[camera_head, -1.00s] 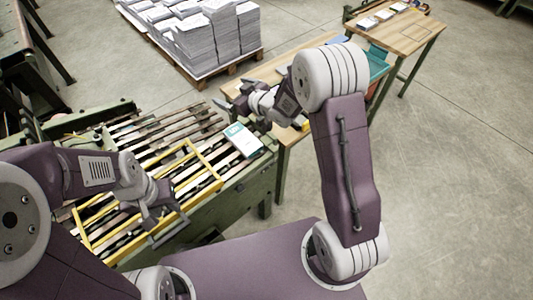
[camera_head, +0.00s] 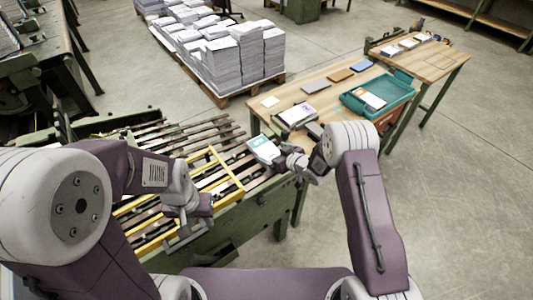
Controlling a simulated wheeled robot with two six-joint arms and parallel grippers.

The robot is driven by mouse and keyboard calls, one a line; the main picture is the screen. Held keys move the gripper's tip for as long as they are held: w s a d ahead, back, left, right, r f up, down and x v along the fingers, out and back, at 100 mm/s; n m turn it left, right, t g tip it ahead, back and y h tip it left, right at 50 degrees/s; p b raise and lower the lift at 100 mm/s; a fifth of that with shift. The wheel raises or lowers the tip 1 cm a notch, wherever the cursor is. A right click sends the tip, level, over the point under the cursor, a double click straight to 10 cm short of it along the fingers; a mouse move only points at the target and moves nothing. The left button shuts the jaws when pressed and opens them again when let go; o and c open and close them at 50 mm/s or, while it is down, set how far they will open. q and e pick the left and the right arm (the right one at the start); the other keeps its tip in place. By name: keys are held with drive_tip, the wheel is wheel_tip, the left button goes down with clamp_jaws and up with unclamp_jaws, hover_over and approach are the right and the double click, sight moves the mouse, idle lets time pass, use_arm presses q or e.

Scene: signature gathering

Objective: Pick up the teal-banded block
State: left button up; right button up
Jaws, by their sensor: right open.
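The teal-banded block (camera_head: 265,150) is a white block with a teal band on its top. It lies at the right end of the slatted conveyor, near its edge. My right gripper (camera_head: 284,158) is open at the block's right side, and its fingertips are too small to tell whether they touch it. My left gripper (camera_head: 187,237) hangs over the conveyor's front edge near the yellow frame, apart from the block. It holds nothing that I can see, and its finger gap is unclear.
A yellow frame (camera_head: 226,164) lies on the conveyor slats. A wooden table (camera_head: 270,115) behind holds another block (camera_head: 297,116), several flat pads and a teal tray (camera_head: 402,92). Paper stacks (camera_head: 240,65) stand on a pallet at the back. Floor at the right is clear.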

sight(267, 150)
drive_tip(key=x, duration=0.5)
drive_tip(key=shift+w+f, duration=0.1)
drive_tip(key=shift+f, duration=0.05)
drive_tip(key=shift+c, duration=0.7)
drive_tip(key=c, duration=1.5)
